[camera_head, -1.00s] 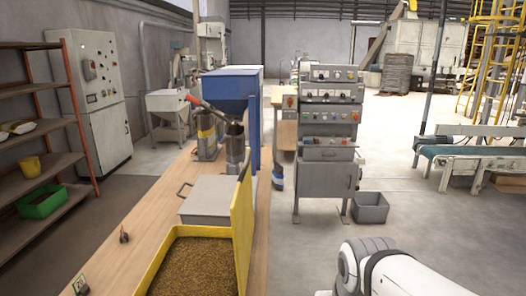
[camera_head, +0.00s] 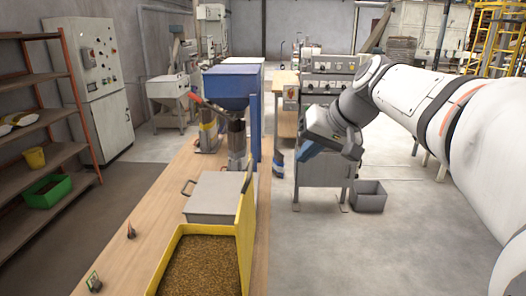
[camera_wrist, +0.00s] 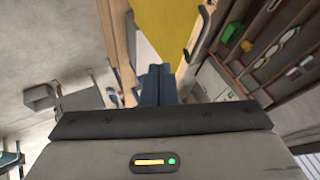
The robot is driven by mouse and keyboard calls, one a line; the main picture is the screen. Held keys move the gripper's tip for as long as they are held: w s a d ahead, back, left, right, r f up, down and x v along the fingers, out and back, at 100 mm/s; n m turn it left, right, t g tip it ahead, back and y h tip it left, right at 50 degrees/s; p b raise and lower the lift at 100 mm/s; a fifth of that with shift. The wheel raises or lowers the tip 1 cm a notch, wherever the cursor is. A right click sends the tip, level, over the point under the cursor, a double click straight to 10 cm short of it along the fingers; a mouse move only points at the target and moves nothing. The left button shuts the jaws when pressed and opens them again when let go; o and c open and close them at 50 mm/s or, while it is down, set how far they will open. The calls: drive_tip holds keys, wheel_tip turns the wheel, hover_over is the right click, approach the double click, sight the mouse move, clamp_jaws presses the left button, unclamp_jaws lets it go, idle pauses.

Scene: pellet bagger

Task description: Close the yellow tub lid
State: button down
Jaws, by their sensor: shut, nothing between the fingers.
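The yellow tub (camera_head: 170,258) stands on the wooden bench, full of brown pellets (camera_head: 203,268). Its yellow lid (camera_head: 245,228) stands open, upright along the tub's right side. My gripper (camera_head: 306,153) is in the air to the right of the bench, beyond the lid and apart from it. Its blue fingers are together with nothing between them. In the wrist view the closed fingers (camera_wrist: 157,82) point toward a broad yellow surface, which looks like the lid (camera_wrist: 168,28); the tub's pellets are hidden there.
A grey box with a handle (camera_head: 215,197) sits just behind the tub. A blue hopper (camera_head: 228,88) stands further back.

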drive_tip(key=w+a+f+p, duration=0.3)
drive_tip(key=w+a+f, duration=0.2)
drive_tip(key=a, duration=0.4)
drive_tip(key=shift+f, duration=0.35)
